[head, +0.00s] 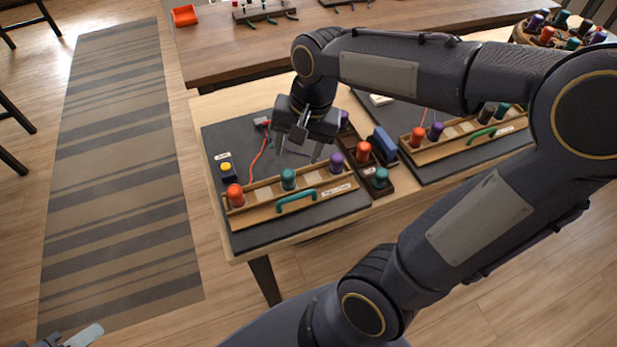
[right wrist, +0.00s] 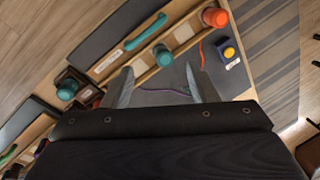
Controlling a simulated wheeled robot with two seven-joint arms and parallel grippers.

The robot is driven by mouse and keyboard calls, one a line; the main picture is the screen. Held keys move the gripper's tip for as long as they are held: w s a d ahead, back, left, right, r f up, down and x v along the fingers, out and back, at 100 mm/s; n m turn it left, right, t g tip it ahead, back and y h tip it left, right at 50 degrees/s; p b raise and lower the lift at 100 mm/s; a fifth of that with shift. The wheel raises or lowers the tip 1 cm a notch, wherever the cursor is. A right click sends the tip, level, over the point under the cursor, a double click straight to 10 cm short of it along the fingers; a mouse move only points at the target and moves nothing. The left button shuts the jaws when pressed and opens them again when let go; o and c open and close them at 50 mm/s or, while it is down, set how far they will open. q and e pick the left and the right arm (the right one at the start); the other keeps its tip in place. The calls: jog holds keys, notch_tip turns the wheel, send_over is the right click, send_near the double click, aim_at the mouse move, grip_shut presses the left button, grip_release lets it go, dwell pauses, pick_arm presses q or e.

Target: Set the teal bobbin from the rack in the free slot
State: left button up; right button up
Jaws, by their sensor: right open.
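The teal bobbin of the rack (head: 380,178) stands upright at the near end of the dark rack (head: 386,190); it also shows in the right wrist view (right wrist: 67,89). The wooden slotted holder (head: 335,190) left of the rack carries an orange bobbin (head: 235,195), another teal bobbin (head: 288,179) and a purple bobbin (head: 336,162). Pale bare slots show between them. My right gripper (head: 300,153) is open and empty above the mat, behind the holder and left of the rack. My left gripper (head: 85,337) shows only in part at the bottom left corner.
The rack also holds an orange bobbin (head: 363,152), with a blue block (head: 385,145) beside it. A yellow button (head: 226,167) and a red cord (head: 257,160) lie on the dark mat (head: 222,145). A second holder (head: 465,140) with bobbins stands at right.

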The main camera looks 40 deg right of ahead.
jog(key=s+a+n+t+y, duration=0.2)
jog(key=s+a+n+t, duration=0.2)
jog(key=s+n, duration=0.3)
jog(key=s, duration=0.4)
jog(key=shift+s+f, duration=0.25)
jog(key=shift+d, duration=0.1)
jog(key=shift+c, duration=0.3)
dwell(1.8)
